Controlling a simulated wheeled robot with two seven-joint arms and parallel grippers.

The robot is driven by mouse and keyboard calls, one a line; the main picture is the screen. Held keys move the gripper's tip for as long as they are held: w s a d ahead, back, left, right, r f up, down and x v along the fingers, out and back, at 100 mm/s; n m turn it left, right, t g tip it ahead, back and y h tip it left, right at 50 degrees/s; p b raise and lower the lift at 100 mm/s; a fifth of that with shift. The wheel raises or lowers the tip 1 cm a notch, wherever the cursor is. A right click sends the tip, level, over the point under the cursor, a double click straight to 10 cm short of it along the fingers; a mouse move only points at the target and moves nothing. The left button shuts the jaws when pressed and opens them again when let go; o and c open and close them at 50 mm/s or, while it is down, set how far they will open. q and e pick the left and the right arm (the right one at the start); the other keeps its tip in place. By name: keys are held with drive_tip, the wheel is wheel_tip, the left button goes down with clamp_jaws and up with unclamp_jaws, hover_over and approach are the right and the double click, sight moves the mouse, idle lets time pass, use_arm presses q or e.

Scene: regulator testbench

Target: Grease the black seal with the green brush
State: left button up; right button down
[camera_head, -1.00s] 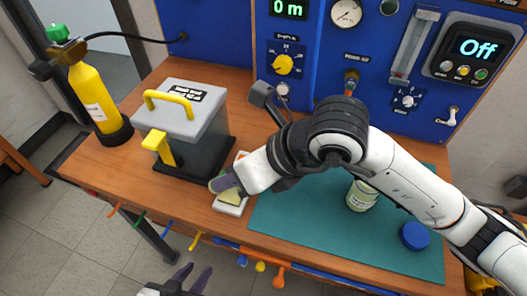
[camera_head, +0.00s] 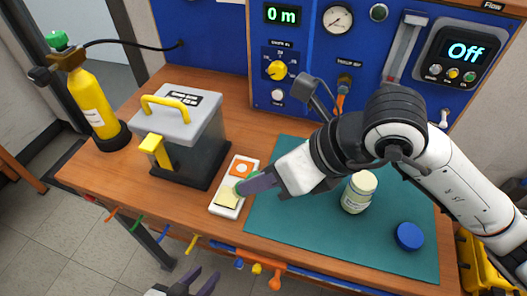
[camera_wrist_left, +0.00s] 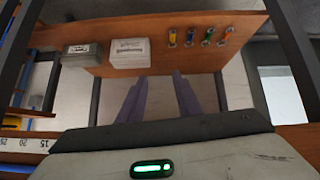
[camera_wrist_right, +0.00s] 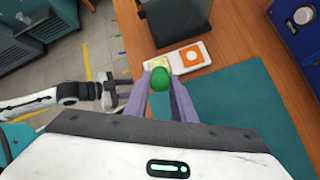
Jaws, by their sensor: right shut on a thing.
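My right gripper (camera_wrist_right: 162,88) is shut on the green brush (camera_wrist_right: 160,74), seen as a round green end between the fingertips. In the head view the right gripper (camera_head: 250,186) is over a white tray (camera_head: 222,211), with a bit of green at its tip. The tray carries a yellow pad and an orange square with a pale round mark. Whether the brush touches the tray is unclear. I cannot make out the black seal. My left gripper (camera_head: 195,284) is open and empty at the bottom edge; its spread fingers show in the left wrist view (camera_wrist_left: 160,98).
A cream jar (camera_head: 357,193) and a blue lid (camera_head: 410,237) stand on the teal mat (camera_head: 300,235). A grey box with yellow handles (camera_head: 190,130) is left of the tray. A yellow cylinder (camera_head: 92,105) stands at far left. The blue panel (camera_head: 220,35) closes the back.

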drive_tip(key=shift+r+p, duration=1.35)
drive_tip(key=shift+r, duration=1.2)
drive_tip(key=shift+w+d, duration=0.1)
